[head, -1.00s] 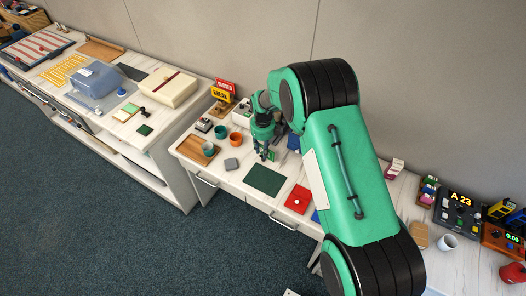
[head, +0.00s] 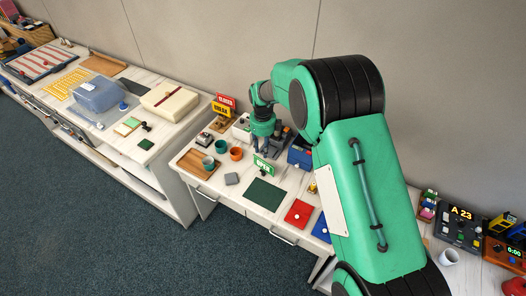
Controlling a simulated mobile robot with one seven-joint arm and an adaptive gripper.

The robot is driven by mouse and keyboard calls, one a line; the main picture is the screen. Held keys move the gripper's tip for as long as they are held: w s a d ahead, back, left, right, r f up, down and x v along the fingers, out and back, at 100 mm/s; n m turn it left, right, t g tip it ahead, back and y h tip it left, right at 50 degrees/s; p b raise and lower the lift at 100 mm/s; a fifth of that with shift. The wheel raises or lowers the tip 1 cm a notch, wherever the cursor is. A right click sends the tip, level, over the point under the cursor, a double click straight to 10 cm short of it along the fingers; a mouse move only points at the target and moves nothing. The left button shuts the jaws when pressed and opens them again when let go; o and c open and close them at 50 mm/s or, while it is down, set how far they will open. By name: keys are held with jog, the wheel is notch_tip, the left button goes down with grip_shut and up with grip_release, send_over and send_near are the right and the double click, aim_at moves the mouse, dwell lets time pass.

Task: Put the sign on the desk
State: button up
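A small green sign reading "OPEN" (head: 263,166) shows upright at the front of the small desk (head: 228,193), just behind a dark green mat. My gripper (head: 262,152) points down, with its fingertips at the sign's top edge, and looks shut on it. The fingers are small here. I cannot tell whether the sign's bottom edge touches the desk top. A red sign (head: 226,100) and a yellow sign (head: 221,109) stand in a holder at the desk's back left.
My arm hides the desk's right part.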

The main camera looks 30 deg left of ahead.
dwell(0.9)
jog(key=w+d+r+n+t, duration=0.1)
jog(key=w+d+r+n, duration=0.25)
jog(key=d+r, duration=1.3)
jog(key=s+d+r+n+t+y, duration=0.1)
jog(key=s+d+r+n, duration=0.2)
jog(key=d+r, duration=0.5)
jog(key=s+d+r+n, duration=0.2)
jog(key=d+r, duration=0.6)
jog(key=s+d+r+n+t, duration=0.1)
jog(key=s+d+r+n, duration=0.25)
jog(key=s+d, duration=0.35)
jog(key=s+d+r+n+t, duration=0.15)
jog(key=s+d+r, duration=0.35)
jog(key=d, duration=0.5)
jog(key=s+d+f+n, duration=0.1)
jog(key=s+d+n, duration=0.2)
jog(key=s+d, duration=0.2)
jog(key=s+d+f+n+t+h, duration=0.1)
jog(key=s+d+n, duration=0.2)
jog(key=s, duration=0.9)
jog(key=shift+d+f, duration=0.3)
jog(key=shift+d, duration=0.95)
jog(key=shift+s+f+n, duration=0.1)
jog(key=shift+n, duration=0.15)
